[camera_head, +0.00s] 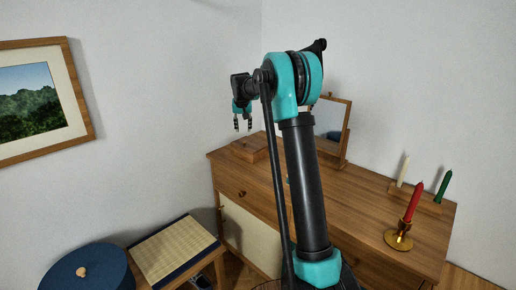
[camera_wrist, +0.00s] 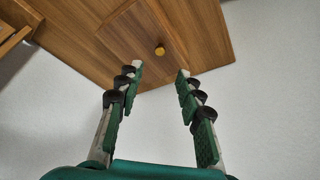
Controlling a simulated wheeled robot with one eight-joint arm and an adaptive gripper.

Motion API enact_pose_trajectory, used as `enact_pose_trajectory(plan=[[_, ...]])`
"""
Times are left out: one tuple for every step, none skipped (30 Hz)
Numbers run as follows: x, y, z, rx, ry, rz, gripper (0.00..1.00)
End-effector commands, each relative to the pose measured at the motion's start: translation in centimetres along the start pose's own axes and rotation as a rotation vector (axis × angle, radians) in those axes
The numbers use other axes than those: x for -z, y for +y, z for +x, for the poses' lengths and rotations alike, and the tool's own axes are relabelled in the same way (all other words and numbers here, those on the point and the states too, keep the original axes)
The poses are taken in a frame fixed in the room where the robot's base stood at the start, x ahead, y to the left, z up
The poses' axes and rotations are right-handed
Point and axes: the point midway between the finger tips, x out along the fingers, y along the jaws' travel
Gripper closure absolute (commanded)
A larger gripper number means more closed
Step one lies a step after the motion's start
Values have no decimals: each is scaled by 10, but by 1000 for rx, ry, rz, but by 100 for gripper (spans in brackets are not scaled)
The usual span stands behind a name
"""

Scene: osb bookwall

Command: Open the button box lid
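The button box (camera_head: 250,150) is a low wooden box on the back left of the dresser top. Its lid looks shut. In the wrist view the wooden box (camera_wrist: 190,30) shows from above, with a small yellow knob (camera_wrist: 160,50) near its edge. My gripper (camera_head: 242,126) hangs above the box with its fingers pointing down. In the wrist view my gripper (camera_wrist: 160,72) is open and empty, its two green-padded fingers apart, with the knob showing between and beyond the tips. It appears not to touch the box.
The wooden dresser (camera_head: 355,200) carries a tilting mirror (camera_head: 331,118), a red candle (camera_head: 413,202) in a brass holder, and white (camera_head: 403,170) and green (camera_head: 443,186) candles. A woven-top stool (camera_head: 175,250) and a round blue thing (camera_head: 88,270) stand at lower left. Walls are close behind.

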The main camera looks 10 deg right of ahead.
Motion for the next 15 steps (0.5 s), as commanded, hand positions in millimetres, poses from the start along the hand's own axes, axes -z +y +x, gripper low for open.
enact_pose_trajectory(plan=[[0,0,-10,0,0,0,63],[0,0,-16,0,0,-1,63],[0,0,-23,0,0,0,63],[0,0,-28,0,0,-1,63],[0,0,-34,0,0,-1,63],[0,0,-41,0,0,-1,63],[0,0,-46,0,0,-1,63],[0,0,-52,0,0,-1,63],[0,0,-59,1,0,0,63],[0,0,-64,0,0,0,63],[0,0,-69,1,0,0,63],[0,0,-76,1,-1,0,63],[-1,0,-82,1,-1,0,63],[-2,0,-86,1,-1,0,63],[-10,4,-84,1,-2,-3,63]])
